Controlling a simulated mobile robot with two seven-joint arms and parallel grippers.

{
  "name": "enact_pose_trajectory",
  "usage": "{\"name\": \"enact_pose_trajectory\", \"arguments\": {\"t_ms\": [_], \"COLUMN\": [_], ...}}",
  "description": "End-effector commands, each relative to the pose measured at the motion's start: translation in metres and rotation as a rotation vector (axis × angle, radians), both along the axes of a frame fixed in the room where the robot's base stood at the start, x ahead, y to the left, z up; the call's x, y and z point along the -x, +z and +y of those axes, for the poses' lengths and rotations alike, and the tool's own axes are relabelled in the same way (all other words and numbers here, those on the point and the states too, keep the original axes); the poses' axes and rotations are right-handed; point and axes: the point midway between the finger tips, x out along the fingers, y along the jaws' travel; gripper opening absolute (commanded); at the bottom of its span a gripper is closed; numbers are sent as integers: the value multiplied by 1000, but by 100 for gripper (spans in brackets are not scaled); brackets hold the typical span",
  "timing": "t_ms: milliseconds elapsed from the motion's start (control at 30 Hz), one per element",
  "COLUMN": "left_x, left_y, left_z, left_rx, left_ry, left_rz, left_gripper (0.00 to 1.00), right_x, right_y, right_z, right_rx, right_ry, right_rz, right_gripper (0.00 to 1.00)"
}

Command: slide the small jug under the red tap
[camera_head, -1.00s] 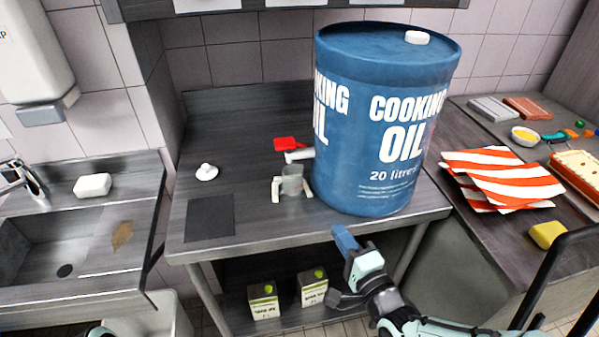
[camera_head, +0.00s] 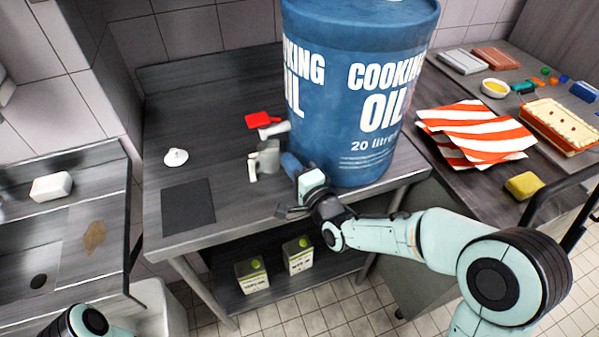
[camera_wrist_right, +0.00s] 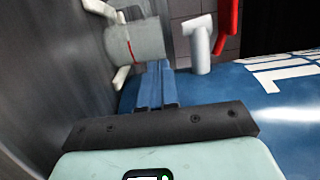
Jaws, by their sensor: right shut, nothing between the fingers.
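The small jug (camera_head: 268,158) is grey and see-through and stands upright on the steel table, in front of the drum's tap. It has white handles and, in the right wrist view (camera_wrist_right: 138,42), a red line around it. The red tap lever (camera_head: 262,120) with its white spout (camera_head: 272,131) sticks out from the left side of the blue drum; the lever also shows in the wrist view (camera_wrist_right: 228,25). My right gripper (camera_head: 289,163) is shut and empty, its blue fingertips close beside the jug's right side; I cannot tell whether they touch. My left gripper is out of view.
The large cooking oil drum (camera_head: 350,90) stands close to my right gripper. A dark mat (camera_head: 188,207) and a white knobbed object (camera_head: 175,157) lie on the left of the table. Two cartons (camera_head: 298,254) stand on the shelf below.

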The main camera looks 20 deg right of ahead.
Motion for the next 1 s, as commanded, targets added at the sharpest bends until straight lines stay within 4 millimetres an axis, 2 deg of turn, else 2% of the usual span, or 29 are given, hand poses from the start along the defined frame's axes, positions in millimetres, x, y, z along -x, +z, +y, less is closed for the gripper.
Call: {"name": "enact_pose_trajectory", "arguments": {"t_ms": [167,467,767,1000], "left_x": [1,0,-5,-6], "left_y": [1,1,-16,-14], "left_z": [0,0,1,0], "left_rx": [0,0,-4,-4], "left_ry": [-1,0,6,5], "left_rz": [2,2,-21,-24], "left_gripper": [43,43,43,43], "right_x": [-10,-11,-20,-21], "right_y": [0,0,-4,-2], "right_z": [2,2,18,19], "right_rx": [0,0,0,2], "right_ry": [0,0,0,0], "right_rz": [0,0,0,3], "right_gripper": [0,0,0,0]}}
